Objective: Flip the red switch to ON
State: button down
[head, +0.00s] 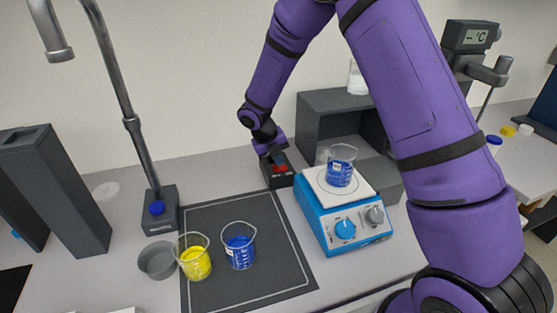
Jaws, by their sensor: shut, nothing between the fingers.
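The red switch (281,169) sits on top of a small dark box (279,181) on the bench, behind the dark mat and left of the blue hotplate. My gripper (274,158) is shut and empty. It points down at the switch box, right at or just above the red switch. The fingertips cover part of the switch, so I cannot tell whether they touch it. The switch's ON or OFF position is too small to make out.
A blue hotplate (343,229) with a beaker of blue liquid (340,168) stands close right of the switch box. Beakers of yellow (195,262) and blue liquid (239,250) stand on the mat (265,222). A tap (131,122) rises at left. A grey open box (318,112) stands behind.

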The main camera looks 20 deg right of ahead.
jog(key=v, duration=1)
jog(key=shift+r, duration=0.15)
jog(key=s+d+r+m+t+y, duration=0.1)
jog(key=s+d+r+m, duration=0.3)
jog(key=s+r+m, duration=0.4)
jog(key=s+d+r+m+t+y, duration=0.1)
jog(key=s+d+r+m, duration=0.3)
jog(key=s+r+m, duration=0.45)
jog(key=s+d+r+m+t+y, duration=0.1)
jog(key=s+d+r+m, duration=0.1)
jog(key=s+m, duration=0.7)
jog(key=s+d+r+m+t+y, duration=0.1)
jog(key=s+r+m, duration=0.3)
jog(key=s+m, duration=0.6)
jog(key=shift+d+t, duration=0.7)
